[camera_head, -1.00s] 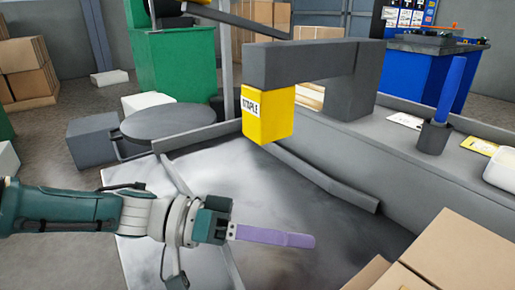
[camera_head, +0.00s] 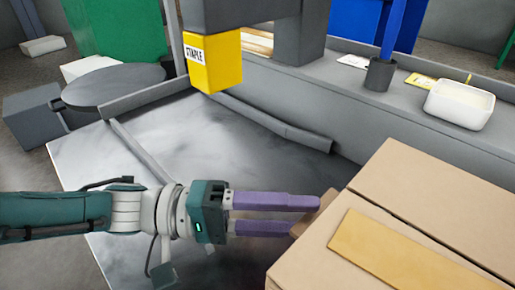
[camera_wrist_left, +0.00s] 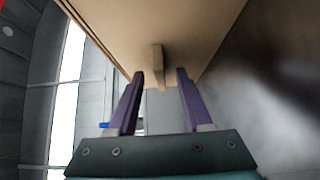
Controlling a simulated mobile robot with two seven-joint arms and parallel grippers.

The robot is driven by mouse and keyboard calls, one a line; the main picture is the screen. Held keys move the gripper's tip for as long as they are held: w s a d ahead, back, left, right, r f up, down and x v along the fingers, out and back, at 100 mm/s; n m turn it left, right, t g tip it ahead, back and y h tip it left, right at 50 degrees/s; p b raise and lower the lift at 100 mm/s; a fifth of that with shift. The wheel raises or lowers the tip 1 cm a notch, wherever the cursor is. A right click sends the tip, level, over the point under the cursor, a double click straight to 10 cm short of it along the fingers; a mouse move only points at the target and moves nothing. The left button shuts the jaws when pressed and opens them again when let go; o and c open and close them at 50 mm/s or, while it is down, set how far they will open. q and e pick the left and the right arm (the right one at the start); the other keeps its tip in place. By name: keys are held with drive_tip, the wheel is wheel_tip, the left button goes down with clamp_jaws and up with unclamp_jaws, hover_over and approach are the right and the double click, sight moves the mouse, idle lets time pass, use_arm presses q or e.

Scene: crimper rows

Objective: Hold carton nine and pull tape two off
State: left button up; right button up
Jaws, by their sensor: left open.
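A tan cardboard carton (camera_head: 440,180) fills the lower right of the head view. A flat yellow-brown tape strip (camera_head: 395,252) lies on its top. I cannot read a number on either. My left gripper (camera_head: 306,215) is open, its two purple fingers pointing right at the carton's left side. A small brown tab (camera_head: 328,199) juts from that side by the fingertips. In the left wrist view, the carton (camera_wrist_left: 110,25) is above and ahead, and the tab (camera_wrist_left: 158,62) lies in line with the gap between the fingers (camera_wrist_left: 159,78). Contact is unclear. My right gripper is out of view.
A yellow block marked STAPLE (camera_head: 213,65) hangs from a grey arm above the metal table (camera_head: 200,135). A grey rail (camera_head: 275,125) crosses behind. A white tub (camera_head: 460,103) and a dark holder (camera_head: 380,75) stand on the ledge.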

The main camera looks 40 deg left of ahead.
use_arm(q)
drive_tip(key=shift+w+d, duration=0.25)
drive_tip(key=shift+d, duration=0.1)
drive_tip(key=shift+c, duration=0.2)
clamp_jaws()
idle(1.0)
